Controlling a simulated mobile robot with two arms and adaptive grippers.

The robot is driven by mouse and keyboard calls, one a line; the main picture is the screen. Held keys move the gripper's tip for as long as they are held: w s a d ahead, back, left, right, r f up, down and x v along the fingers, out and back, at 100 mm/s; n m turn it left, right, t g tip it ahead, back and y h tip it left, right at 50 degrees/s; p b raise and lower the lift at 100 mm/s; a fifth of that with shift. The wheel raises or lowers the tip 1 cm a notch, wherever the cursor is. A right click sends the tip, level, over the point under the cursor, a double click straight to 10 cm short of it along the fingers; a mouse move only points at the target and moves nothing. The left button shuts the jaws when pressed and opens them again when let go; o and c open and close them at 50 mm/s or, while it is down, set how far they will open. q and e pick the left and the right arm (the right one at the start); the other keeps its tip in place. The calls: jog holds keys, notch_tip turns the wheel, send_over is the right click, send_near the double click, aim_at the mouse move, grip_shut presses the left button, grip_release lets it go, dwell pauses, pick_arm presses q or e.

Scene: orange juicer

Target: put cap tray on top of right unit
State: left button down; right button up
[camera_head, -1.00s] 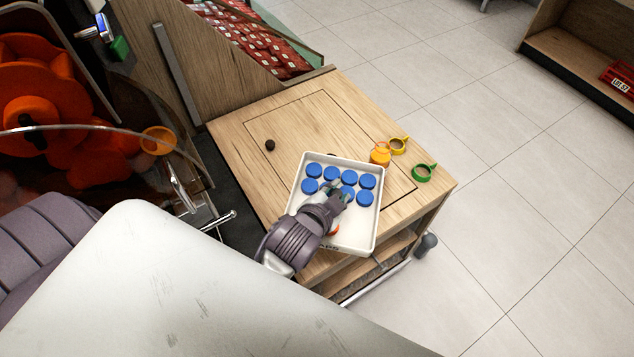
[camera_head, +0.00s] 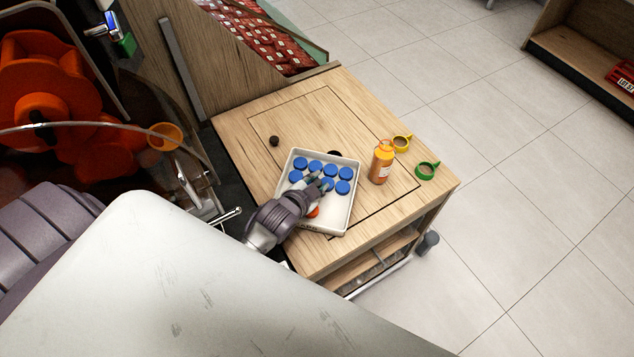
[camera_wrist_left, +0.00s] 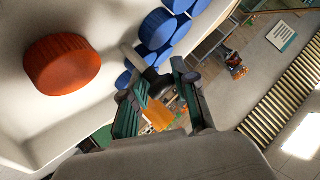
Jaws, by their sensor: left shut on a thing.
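The cap tray (camera_head: 336,217) is a shallow white tray with several blue caps (camera_head: 331,170) and one orange cap (camera_head: 313,211) in it. It is over the front part of the wooden unit's top (camera_head: 285,110); I cannot tell whether it touches. My left gripper (camera_head: 322,183) reaches over the tray from the lower left and is shut on it. In the left wrist view, the gripper's fingers (camera_wrist_left: 158,88) are beside the blue caps, the orange cap (camera_wrist_left: 62,64) lies to the left, and the exact grip point is unclear. My right gripper is not in view.
An orange bottle (camera_head: 381,163) stands right of the tray, with a yellow ring (camera_head: 402,143) and a green ring (camera_head: 427,170) near the unit's right edge. A small dark knob (camera_head: 274,141) is at the left. The far part of the top is clear.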

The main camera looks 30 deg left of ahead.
pick_arm(q)
jog(key=c, duration=0.9)
grip_release()
jog(key=shift+s+f, duration=0.1)
jog(key=v, duration=1.2)
